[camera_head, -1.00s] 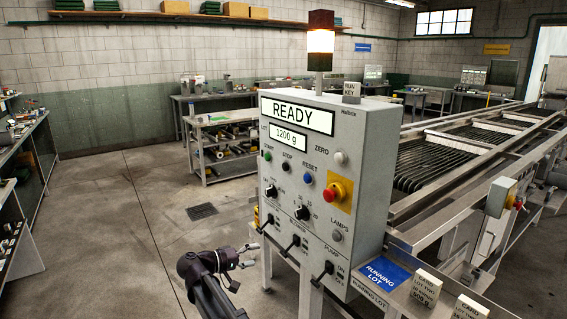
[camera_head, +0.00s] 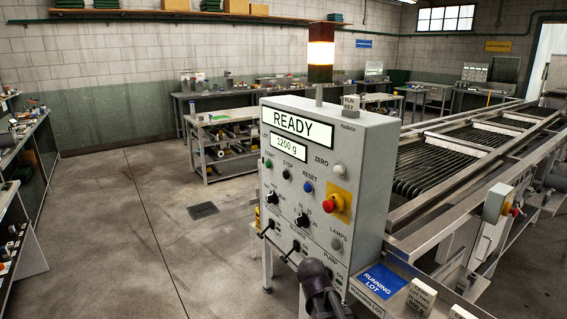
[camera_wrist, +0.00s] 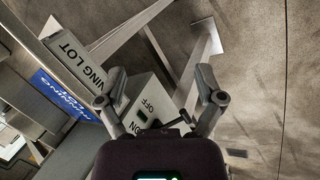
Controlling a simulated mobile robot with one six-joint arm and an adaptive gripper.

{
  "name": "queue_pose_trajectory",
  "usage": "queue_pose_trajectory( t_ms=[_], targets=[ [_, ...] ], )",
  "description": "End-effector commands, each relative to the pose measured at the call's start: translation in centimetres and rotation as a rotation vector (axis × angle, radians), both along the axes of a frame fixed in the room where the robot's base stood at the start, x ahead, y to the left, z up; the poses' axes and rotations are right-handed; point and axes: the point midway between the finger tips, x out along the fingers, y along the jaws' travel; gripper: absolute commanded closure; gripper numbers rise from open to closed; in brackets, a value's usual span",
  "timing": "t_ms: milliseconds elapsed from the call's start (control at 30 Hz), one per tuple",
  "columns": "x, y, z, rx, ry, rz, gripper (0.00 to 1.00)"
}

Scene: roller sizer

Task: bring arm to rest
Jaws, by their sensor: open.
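My gripper (camera_wrist: 159,88) is open in the wrist view, its two fingers spread apart with nothing held between them. Behind the gap is the lower part of the grey control cabinet (camera_wrist: 150,75), with ON and OFF lettering and a dark lever (camera_wrist: 183,117). I cannot tell whether the gripper touches the lever. In the head view my dark arm (camera_head: 316,283) rises from the bottom edge in front of the cabinet (camera_head: 358,150); the fingers are hidden there, and the arm covers part of the cabinet's lower face. The cabinet display (camera_head: 297,124) reads READY.
The roller sizer (camera_head: 440,165) stretches back to the right. A blue RUNNING LOT sign (camera_head: 384,278) and a small labelled block (camera_head: 421,296) lie right of the cabinet. A lamp column (camera_head: 320,54) is lit. Open floor (camera_head: 130,240) lies to the left; a shelved bench (camera_head: 225,145) stands behind.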

Motion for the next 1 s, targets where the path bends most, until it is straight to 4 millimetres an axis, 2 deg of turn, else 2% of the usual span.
queue_pose_trajectory(
  t_ms=[33,200,400,1000],
  targets=[
    [-1.4,-0.8,0.3,0.052,0.008,-0.018,0.13],
    [-4.3,-2.1,0.4,0.224,0.024,-0.064,0.13],
    [-6.1,-2.6,0.8,0.358,0.023,-0.096,0.13],
    [-6.4,-2.8,0.8,0.395,0.022,-0.103,0.13]
  ],
)
